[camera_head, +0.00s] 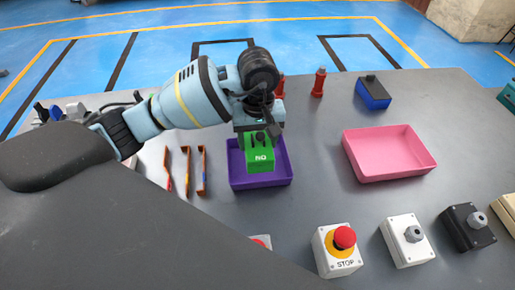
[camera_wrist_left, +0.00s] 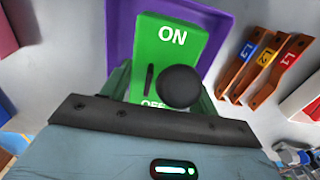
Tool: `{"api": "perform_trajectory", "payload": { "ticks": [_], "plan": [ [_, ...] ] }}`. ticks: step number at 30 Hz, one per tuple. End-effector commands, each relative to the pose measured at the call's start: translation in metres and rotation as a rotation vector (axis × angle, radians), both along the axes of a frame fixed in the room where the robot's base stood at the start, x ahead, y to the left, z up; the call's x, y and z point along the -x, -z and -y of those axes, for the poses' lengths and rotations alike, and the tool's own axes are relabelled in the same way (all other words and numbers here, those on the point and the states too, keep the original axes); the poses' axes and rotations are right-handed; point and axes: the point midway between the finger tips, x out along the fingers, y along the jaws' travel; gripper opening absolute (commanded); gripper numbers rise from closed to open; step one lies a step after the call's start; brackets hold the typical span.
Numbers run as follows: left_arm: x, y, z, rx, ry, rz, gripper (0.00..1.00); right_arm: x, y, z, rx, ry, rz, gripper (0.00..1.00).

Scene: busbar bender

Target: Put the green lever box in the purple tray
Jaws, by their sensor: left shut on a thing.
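The green lever box (camera_head: 260,157) is held by my left gripper (camera_head: 258,140) in the head view, over the purple tray (camera_head: 286,178). In the left wrist view the green box (camera_wrist_left: 168,52) shows its "ON" label and a black round lever knob, with the purple tray (camera_wrist_left: 120,30) behind it. My left gripper (camera_wrist_left: 163,85) is shut on the box, one finger on each side. I cannot tell whether the box touches the tray floor. My right gripper is not in view.
A pink tray (camera_head: 390,154) stands to the right, and a blue box (camera_head: 373,93) behind it. Red posts (camera_head: 318,84) stand behind the purple tray. Several copper busbars (camera_head: 185,170) lie to its left. A stop button box (camera_head: 337,250) and white and black switch boxes line the front.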

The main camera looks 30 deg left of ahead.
Motion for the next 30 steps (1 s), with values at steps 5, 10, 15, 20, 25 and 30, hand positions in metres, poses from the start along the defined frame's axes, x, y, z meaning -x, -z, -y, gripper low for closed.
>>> {"api": "perform_trajectory", "payload": {
  "ticks": [5,10,15,20,25,30],
  "plan": [
    [0.001,0.017,0.0,0.001,0.0,-0.003,0.24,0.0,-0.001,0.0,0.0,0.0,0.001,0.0],
    [0.0,0.036,0.0,0.001,0.0,-0.001,0.24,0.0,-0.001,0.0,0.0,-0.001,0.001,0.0],
    [0.0,0.036,0.0,0.001,0.001,0.001,0.24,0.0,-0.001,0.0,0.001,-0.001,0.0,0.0],
    [0.0,0.039,0.0,0.0,0.0,0.0,0.24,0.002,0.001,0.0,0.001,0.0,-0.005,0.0],
    [0.0,0.04,0.0,0.0,0.0,-0.001,0.74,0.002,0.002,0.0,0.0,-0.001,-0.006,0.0],
    [0.0,0.04,0.0,-0.001,0.0,-0.001,0.81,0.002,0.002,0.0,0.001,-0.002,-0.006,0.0]
  ]
}}
